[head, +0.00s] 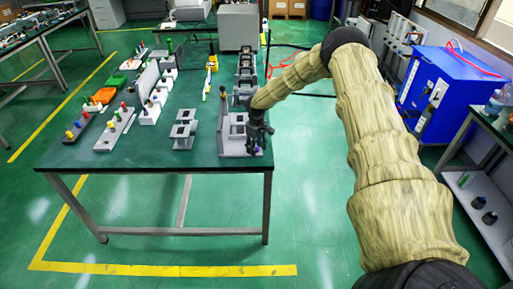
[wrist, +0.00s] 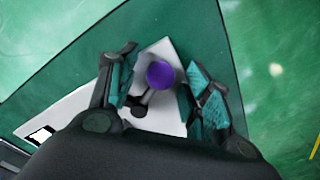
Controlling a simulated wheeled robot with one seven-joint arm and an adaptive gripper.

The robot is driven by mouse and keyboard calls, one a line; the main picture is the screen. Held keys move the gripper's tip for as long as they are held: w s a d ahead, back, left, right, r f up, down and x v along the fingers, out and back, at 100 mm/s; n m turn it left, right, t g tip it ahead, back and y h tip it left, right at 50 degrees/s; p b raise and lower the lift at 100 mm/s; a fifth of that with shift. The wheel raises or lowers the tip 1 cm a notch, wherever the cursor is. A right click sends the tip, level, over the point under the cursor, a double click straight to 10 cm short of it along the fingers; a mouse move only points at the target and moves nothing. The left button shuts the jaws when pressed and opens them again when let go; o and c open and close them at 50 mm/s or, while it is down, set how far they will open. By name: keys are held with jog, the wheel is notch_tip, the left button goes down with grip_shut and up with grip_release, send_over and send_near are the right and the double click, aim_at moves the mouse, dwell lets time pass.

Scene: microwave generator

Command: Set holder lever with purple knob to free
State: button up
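The purple knob (wrist: 161,75) shows in the wrist view between my two open fingers, on a short dark lever (wrist: 141,106). The lever sits over a light grey holder plate (wrist: 167,119). My gripper (wrist: 158,88) is open, with one teal-padded finger on each side of the knob; a gap shows beside the knob. In the head view my gripper (head: 257,140) is at the front right corner of the table, over the grey holder (head: 225,140). A small bit of the purple knob (head: 257,150) shows at the fingertips there. The lever's marked positions cannot be made out.
The green table (head: 100,157) ends just in front and to the right of the holder. A grey fixture (head: 184,130) stands left of it, and racks with coloured knobs (head: 116,128) stand farther left. A blue cabinet (head: 450,92) stands on the right beyond my arm.

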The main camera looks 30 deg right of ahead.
notch_tip(320, 180, up, 12)
dwell(0.9)
